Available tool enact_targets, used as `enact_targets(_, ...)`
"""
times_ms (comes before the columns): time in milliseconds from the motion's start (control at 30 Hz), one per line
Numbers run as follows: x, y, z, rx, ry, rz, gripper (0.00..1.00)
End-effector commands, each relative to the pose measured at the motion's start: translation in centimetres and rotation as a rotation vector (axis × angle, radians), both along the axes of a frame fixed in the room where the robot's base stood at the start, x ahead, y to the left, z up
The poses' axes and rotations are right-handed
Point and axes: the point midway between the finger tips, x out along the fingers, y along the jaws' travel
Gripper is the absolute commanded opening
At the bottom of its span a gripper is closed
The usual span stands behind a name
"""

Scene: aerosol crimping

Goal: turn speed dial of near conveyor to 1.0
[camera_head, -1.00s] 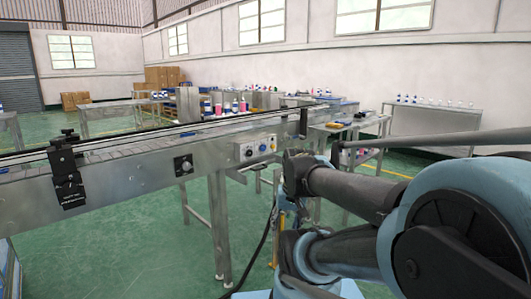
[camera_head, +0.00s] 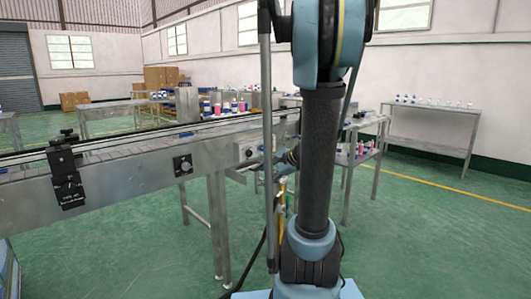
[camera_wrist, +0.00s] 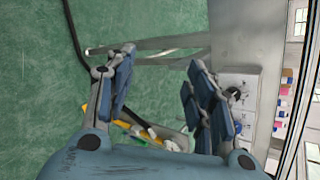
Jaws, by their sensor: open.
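The near conveyor (camera_head: 130,175) runs across the left half of the head view. A black dial on a square plate (camera_head: 182,165) sits on its side. Further right is a grey control box (camera_head: 246,150) with small knobs, partly hidden by my arm. In the wrist view the control box (camera_wrist: 245,82) is beside my right finger, with a dark round knob (camera_wrist: 234,94) close to that finger. I cannot tell whether the finger touches the knob. Dial markings are too small to read.
A black clamp bracket (camera_head: 66,172) hangs on the conveyor's side at left. A metal table (camera_head: 435,118) with bottles stands at the back right. A container with yellow and white items (camera_wrist: 150,135) lies below my gripper. The green floor at right is clear.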

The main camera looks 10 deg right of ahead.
Motion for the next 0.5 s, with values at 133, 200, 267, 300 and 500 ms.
enact_targets(133, 3.8, -1.8, 0.7, 0.167, 0.021, -0.116, 0.49)
enact_targets(200, 5.5, -2.7, 0.9, 0.250, 0.031, -0.166, 0.49)
enact_targets(267, 6.8, -3.6, 1.2, 0.323, 0.041, -0.209, 0.49)
enact_targets(300, 7.7, -4.2, 1.3, 0.371, 0.047, -0.236, 0.49)
enact_targets(500, 11.5, -7.9, 1.6, 0.617, 0.078, -0.357, 0.49)
